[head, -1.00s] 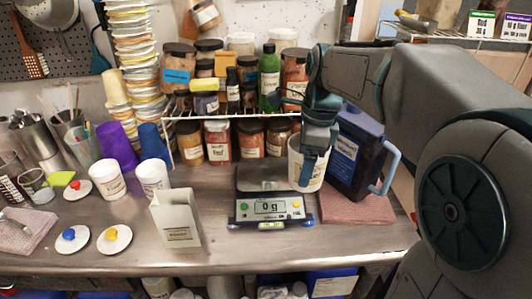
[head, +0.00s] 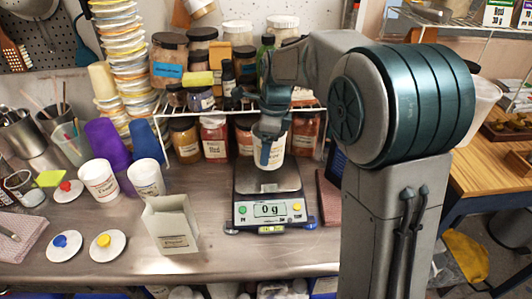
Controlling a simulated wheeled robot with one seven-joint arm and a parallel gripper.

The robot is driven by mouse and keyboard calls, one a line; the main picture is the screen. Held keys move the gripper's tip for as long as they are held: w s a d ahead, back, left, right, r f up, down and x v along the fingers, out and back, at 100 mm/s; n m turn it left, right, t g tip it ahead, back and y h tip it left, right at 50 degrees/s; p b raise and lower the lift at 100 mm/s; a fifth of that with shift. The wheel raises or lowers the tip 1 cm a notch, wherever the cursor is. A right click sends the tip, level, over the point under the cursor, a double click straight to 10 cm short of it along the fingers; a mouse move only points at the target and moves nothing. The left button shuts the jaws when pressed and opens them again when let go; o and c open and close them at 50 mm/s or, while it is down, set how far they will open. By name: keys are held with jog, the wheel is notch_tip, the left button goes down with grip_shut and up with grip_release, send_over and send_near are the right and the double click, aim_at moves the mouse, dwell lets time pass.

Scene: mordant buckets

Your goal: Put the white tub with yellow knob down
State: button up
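A white tub (head: 276,158) with a label hangs in my gripper (head: 269,150). One finger shows against its near side, and the gripper is shut on its wall. The tub is over the rear of the scale's plate (head: 266,182); I cannot tell whether it touches, but the scale display (head: 266,210) reads 0 g. A white lid with a yellow knob (head: 104,240) lies loose on the steel bench at the front left, apart from the tub. My arm hides part of the bench's right side.
Lids with a blue knob (head: 60,241) and a red knob (head: 65,187) lie at left. Two more white tubs (head: 98,180) (head: 145,178) stand behind an open paper box (head: 171,226). A wire rack of jars (head: 213,138) stands behind the scale.

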jog(key=shift+w+a+f, duration=0.15)
jog(key=shift+w+a, duration=0.05)
jog(key=shift+w, duration=0.05)
jog(key=shift+f, duration=2.05)
jog(key=shift+f, duration=0.1)
jog(key=o, duration=1.1)
jog(key=shift+c, duration=0.2)
notch_tip(320, 180, up, 12)
jog(key=d, duration=0.1)
jog(key=s+d+f+n+t, duration=0.1)
jog(key=s+d+f+n, duration=0.1)
jog(key=s+n, duration=0.4)
jog(key=s+d+f+n+t+h, duration=0.1)
jog(key=s+d+f+n, duration=0.2)
jog(key=s+n, duration=0.4)
jog(key=s+d+f+n, duration=0.2)
jog(key=s+d+n, duration=0.3)
jog(key=s, duration=0.6)
jog(key=shift+f+n+t, duration=0.15)
jog(key=shift+n+t, duration=0.25)
jog(key=shift+n, duration=0.7)
